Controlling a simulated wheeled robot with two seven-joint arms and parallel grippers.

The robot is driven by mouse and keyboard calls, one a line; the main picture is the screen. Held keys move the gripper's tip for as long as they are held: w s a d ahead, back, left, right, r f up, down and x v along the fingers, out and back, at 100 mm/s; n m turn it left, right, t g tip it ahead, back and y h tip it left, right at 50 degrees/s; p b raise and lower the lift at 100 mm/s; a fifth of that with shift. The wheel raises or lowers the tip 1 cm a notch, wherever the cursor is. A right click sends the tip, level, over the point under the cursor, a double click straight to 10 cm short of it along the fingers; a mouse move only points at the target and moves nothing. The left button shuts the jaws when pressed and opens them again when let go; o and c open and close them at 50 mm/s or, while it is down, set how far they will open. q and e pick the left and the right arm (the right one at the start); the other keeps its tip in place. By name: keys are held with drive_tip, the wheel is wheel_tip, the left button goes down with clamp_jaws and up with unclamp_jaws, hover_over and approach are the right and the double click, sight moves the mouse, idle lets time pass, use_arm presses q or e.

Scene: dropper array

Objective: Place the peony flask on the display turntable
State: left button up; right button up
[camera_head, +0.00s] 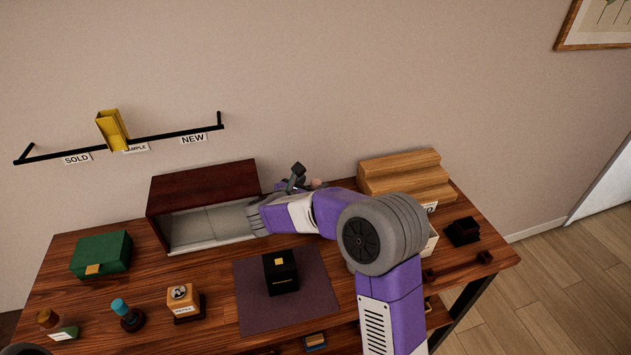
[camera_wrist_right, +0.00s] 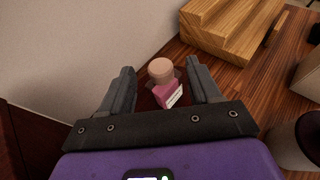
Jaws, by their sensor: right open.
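I cannot identify the display turntable for sure; a round dark-topped thing (camera_wrist_right: 299,142) is partly in the wrist view. My left gripper is out of view.
The open-fronted dark red box (camera_head: 203,181) stands left of my right arm. A stepped wooden stand (camera_head: 405,177) is to the right. A black box (camera_head: 281,272) is on the purple mat (camera_head: 250,317).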

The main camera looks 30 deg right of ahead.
drive_tip(key=p+v, duration=0.1)
drive_tip(key=v, duration=0.7)
drive_tip(key=shift+a, duration=0.25)
drive_tip(key=shift+s, duration=0.1)
